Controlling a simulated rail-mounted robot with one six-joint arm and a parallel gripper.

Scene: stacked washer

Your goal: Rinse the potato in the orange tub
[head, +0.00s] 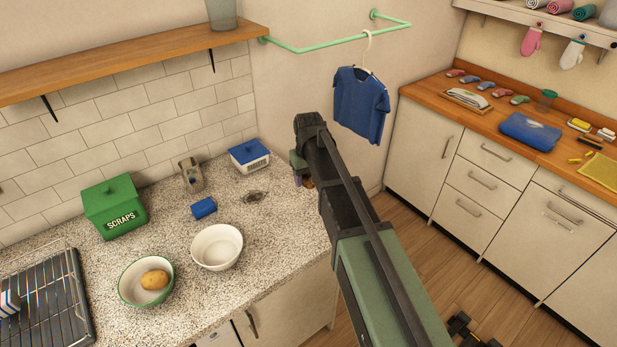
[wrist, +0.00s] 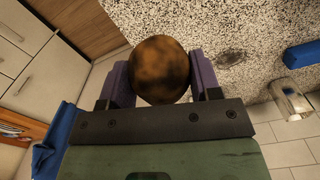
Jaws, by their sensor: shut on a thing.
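My gripper (wrist: 160,80) is shut on a brown potato (wrist: 160,70) with dark, dirty-looking patches, held between its two purple fingers. In the head view my gripper (head: 303,178) is mostly hidden behind my arm, near the right end of the speckled counter, and only a little brown of the held potato shows. Another potato (head: 154,280), cleaner and yellowish, lies in a green-rimmed white bowl (head: 125,297). No orange tub shows in either view.
On the speckled counter (head: 270,230) stand a plain white bowl (head: 217,247), a green scraps bin (head: 114,207), a blue sponge-like block (head: 204,208), a blue-lidded box (head: 249,156) and a wire rack (head: 45,290). A blue shirt (head: 361,103) hangs behind my arm.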

